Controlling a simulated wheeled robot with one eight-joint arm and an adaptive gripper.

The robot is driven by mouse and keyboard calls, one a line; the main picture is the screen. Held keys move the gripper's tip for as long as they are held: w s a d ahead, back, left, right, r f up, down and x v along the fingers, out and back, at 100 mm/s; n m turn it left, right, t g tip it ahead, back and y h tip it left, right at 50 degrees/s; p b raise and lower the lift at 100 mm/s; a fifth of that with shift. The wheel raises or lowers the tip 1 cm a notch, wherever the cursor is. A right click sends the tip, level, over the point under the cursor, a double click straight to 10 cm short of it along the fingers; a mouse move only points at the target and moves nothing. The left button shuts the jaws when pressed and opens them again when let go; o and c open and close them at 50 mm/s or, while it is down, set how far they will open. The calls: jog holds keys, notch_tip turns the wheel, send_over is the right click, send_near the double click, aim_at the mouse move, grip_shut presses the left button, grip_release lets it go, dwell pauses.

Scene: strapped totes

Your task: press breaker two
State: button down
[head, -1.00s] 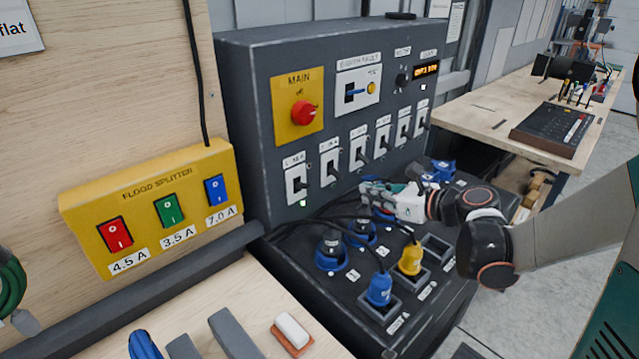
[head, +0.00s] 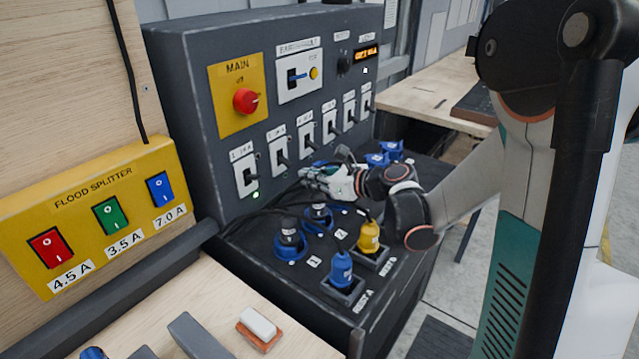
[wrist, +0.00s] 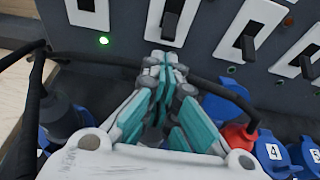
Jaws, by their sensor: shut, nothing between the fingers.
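Breaker two (head: 281,150) is the second white switch from the left in the row on the grey panel, with a dark lever. In the wrist view, breaker two (wrist: 171,18) shows at the top centre, its upper part cut off. My gripper (head: 304,173) is shut and empty, with its fingertips pointing at the panel, just below and to the right of breaker two in the head view. In the wrist view, my gripper (wrist: 165,60) has its tips right below breaker two's plate. I cannot tell whether they touch the panel.
Breaker one (head: 244,173) is at the left, with a lit green lamp (head: 255,195) below it. Breaker three (head: 307,133) is to the right. Black cables, blue sockets (head: 291,252) and a yellow plug (head: 369,237) crowd the ledge under my gripper.

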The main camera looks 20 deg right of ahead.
aim_at(286, 163)
jog(key=shift+b+x, duration=0.55)
jog(key=shift+x, duration=1.75)
jog(key=shift+r, duration=0.2)
jog(key=shift+s+r+g+p, duration=0.15)
jog(key=shift+g+p, duration=0.15)
jog(key=shift+p, duration=0.4)
jog(key=shift+h, duration=0.3)
jog(key=r+g+p, duration=0.1)
jog(key=p, duration=0.1)
jog(key=g+h+p, duration=0.1)
jog(key=p, duration=0.1)
jog(key=r+g+h+p, duration=0.1)
jog(key=g+p, duration=0.1)
jog(key=shift+s+d+r+p, duration=0.25)
jog(key=shift+d+r+p, duration=0.05)
jog(key=shift+r+p, duration=0.1)
